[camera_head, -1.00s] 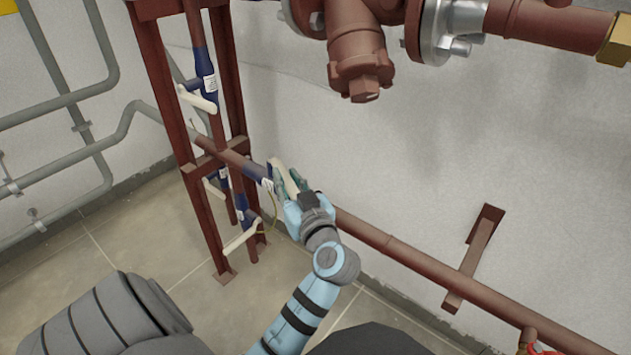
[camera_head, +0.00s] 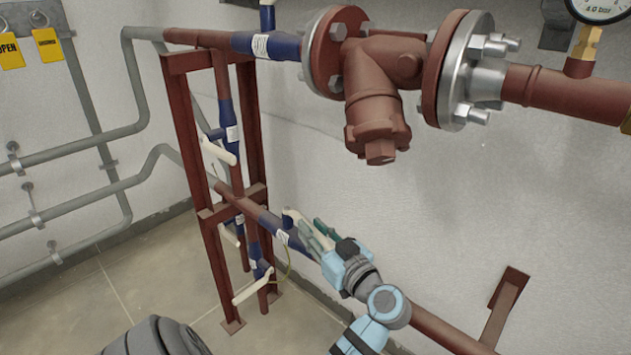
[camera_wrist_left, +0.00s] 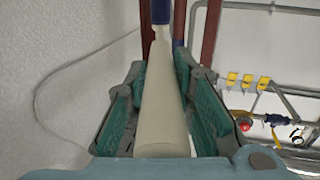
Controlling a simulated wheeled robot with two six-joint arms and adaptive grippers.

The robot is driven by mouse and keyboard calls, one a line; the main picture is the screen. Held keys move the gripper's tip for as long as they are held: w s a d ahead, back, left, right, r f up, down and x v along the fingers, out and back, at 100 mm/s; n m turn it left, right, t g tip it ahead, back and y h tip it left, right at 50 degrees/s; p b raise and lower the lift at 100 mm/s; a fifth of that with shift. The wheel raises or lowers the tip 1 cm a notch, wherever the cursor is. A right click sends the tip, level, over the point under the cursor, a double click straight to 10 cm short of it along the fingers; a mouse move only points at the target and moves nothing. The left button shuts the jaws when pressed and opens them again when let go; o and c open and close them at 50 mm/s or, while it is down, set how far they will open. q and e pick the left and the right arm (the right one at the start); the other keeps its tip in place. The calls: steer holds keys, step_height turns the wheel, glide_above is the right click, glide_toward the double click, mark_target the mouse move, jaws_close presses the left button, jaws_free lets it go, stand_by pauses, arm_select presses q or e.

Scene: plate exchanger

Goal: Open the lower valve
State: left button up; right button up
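The lower valve (camera_head: 283,236) is a blue body with a white tag on the lower red-brown pipe, right of the red frame. Its long cream handle (camera_head: 299,219) runs from the valve toward my left gripper (camera_head: 317,236). In the left wrist view the handle (camera_wrist_left: 163,105) lies lengthwise between the two teal-padded fingers of the left gripper (camera_wrist_left: 160,88). The fingers stand apart on either side of it and do not look closed on it. My right gripper is not in view.
The red steel frame (camera_head: 205,205) holds other blue valves with cream handles, left of the gripper. A large flanged red pipe fitting (camera_head: 378,95) hangs above. A wall bracket (camera_head: 505,305) is at the right. The floor (camera_head: 130,285) at left is clear.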

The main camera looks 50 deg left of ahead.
mark_target(314, 230)
arm_select(q)
steer(key=o, duration=0.3)
step_height(314, 230, up, 10)
steer(key=shift+f, duration=0.1)
steer(key=shift+c, duration=0.2)
